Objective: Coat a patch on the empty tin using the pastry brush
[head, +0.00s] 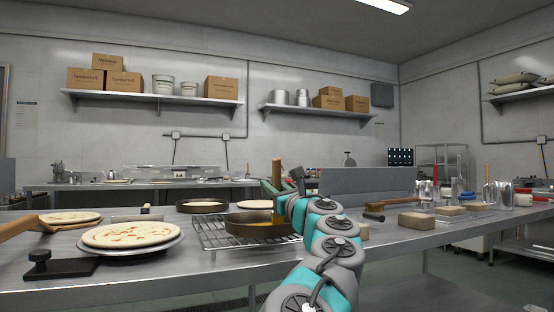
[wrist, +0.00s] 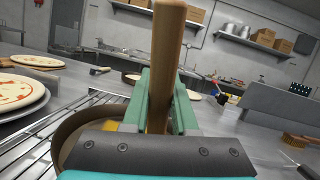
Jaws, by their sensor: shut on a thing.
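My gripper (head: 280,187) is shut on the wooden handle of the pastry brush (head: 276,172), which stands roughly upright. The brush handle also rises through the middle of the wrist view (wrist: 166,60), between the green fingers (wrist: 160,105). A round brown tin (head: 255,229) sits on a wire rack (head: 212,236), below and beside the gripper. Yellow shows inside the tin by the brush's lower end; I cannot tell whether it is bristles or a coating. In the wrist view the tin (wrist: 75,135) is partly hidden by my gripper. Another round tin (head: 202,206) stands behind the rack.
A pizza on a pan (head: 132,236) lies left of the rack, with another pizza (head: 70,217) behind it. Wooden-topped tools (head: 400,202), blocks (head: 416,221) and metal cups (head: 503,194) stand to the right.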

